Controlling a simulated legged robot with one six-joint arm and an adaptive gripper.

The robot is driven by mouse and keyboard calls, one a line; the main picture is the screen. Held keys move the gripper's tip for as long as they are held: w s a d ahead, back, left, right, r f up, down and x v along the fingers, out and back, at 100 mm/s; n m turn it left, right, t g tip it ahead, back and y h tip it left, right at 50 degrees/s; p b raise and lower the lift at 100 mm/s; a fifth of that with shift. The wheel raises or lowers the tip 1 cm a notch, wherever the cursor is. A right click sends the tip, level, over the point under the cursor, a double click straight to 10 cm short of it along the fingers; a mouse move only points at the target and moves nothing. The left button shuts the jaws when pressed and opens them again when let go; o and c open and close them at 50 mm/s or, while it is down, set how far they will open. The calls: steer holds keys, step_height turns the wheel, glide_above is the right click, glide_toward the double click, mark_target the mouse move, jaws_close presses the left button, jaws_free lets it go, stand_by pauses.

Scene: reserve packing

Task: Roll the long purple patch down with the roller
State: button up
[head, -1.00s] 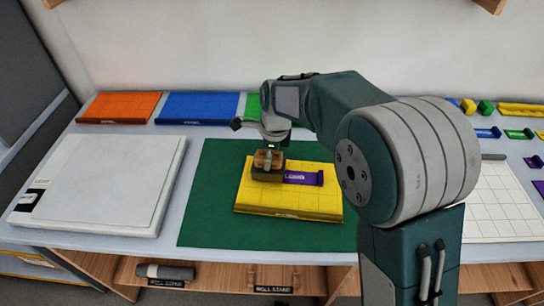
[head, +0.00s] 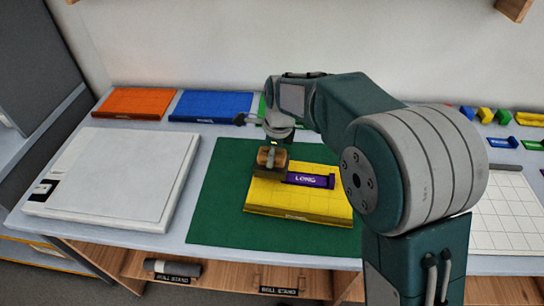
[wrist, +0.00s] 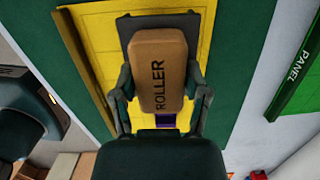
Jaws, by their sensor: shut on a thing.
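My gripper (wrist: 160,95) is shut on the roller (wrist: 158,75), a brown block with ROLLER printed on it. In the head view the roller (head: 271,157) is at the left end of the yellow panel (head: 300,205). The long purple patch (head: 311,180), marked LONG, lies on that panel, just right of the roller. Part of its left end may be hidden by the roller. In the wrist view only a small piece of purple (wrist: 165,120) shows below the roller. I cannot tell whether the roller touches the panel.
The yellow panel lies on a green mat (head: 225,215). A white box-like slab (head: 115,180) is at left. Orange (head: 145,102) and blue (head: 210,106) panels lie along the back. A white grid sheet (head: 505,205) and several small coloured pieces are at right.

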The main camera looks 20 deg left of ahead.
step_height(320, 180, up, 8)
steer(key=shift+r, duration=0.1)
stand_by(0.4)
